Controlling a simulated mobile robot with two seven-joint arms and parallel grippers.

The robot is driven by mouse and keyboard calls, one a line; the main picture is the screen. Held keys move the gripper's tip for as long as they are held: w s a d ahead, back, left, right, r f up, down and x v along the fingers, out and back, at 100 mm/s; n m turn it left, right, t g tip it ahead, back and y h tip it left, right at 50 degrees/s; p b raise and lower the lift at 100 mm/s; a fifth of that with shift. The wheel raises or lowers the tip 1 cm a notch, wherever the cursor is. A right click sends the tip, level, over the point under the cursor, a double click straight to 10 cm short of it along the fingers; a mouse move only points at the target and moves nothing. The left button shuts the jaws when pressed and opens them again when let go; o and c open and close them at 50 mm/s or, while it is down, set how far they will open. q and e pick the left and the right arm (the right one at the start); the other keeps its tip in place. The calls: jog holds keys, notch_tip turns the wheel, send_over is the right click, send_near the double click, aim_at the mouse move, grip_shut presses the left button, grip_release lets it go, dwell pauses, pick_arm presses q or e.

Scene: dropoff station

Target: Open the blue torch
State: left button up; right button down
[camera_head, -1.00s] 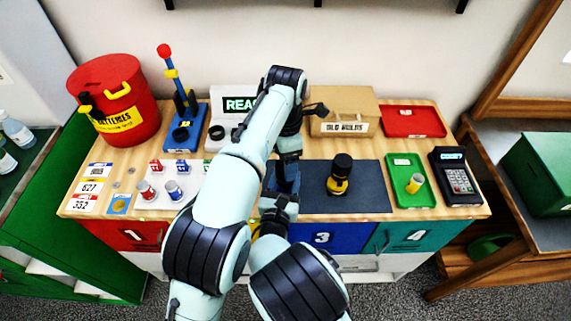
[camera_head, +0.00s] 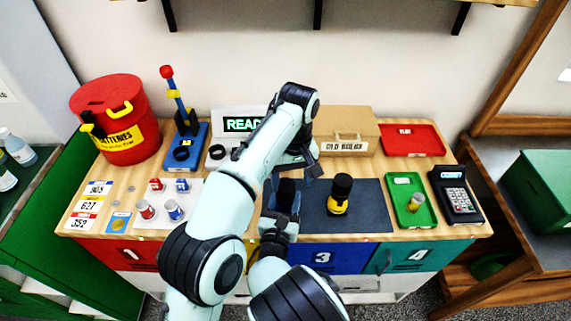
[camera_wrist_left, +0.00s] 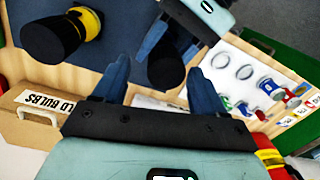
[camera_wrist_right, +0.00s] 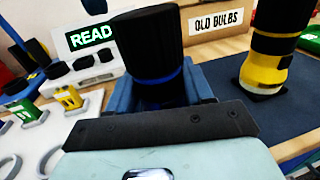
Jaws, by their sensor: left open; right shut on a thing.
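The blue torch stands roughly upright in my right gripper (camera_head: 282,208). Its black ridged head (camera_head: 286,190) shows in the head view. The right wrist view shows the black head (camera_wrist_right: 150,45) with a blue ring below it, between the fingers; the lower body is hidden. My left gripper (camera_head: 292,168) is open and empty, just above the torch and pointing down at it. In the left wrist view the torch's dark round end (camera_wrist_left: 166,70) lies beyond and between the spread left fingers (camera_wrist_left: 160,88), apart from them.
A black and yellow torch (camera_head: 341,196) stands on the dark mat (camera_head: 365,222) to the right. Behind are the old bulbs box (camera_head: 345,125) and a lit sign (camera_head: 240,124). A green tray (camera_head: 402,165) lies right; small batteries (camera_head: 172,210) stand left.

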aim_at(285, 185)
pick_arm(q)
jog(key=m, duration=0.7)
jog(key=shift+r, duration=0.25)
jog(key=m, duration=0.7)
jog(key=shift+r, duration=0.35)
jog(key=m, duration=0.3)
jog(key=r+m, duration=0.1)
jog(key=m, duration=0.2)
jog(key=shift+w+a+m, duration=0.15)
jog(key=shift+a+m, duration=0.05)
jog(key=shift+m, duration=0.1)
jog(key=m, duration=0.4)
jog(key=shift+w+a+r, duration=0.1)
jog(key=shift+a+r, duration=0.1)
jog(key=shift+r, duration=0.15)
jog(key=m, duration=0.4)
jog(key=shift+w+a+r+m, duration=0.1)
jog(key=shift+a+r+m, duration=0.2)
jog(key=shift+r+m, duration=0.1)
jog(key=shift+f, duration=0.35)
notch_tip(285, 185, down, 7)
jog(key=shift+f, duration=0.15)
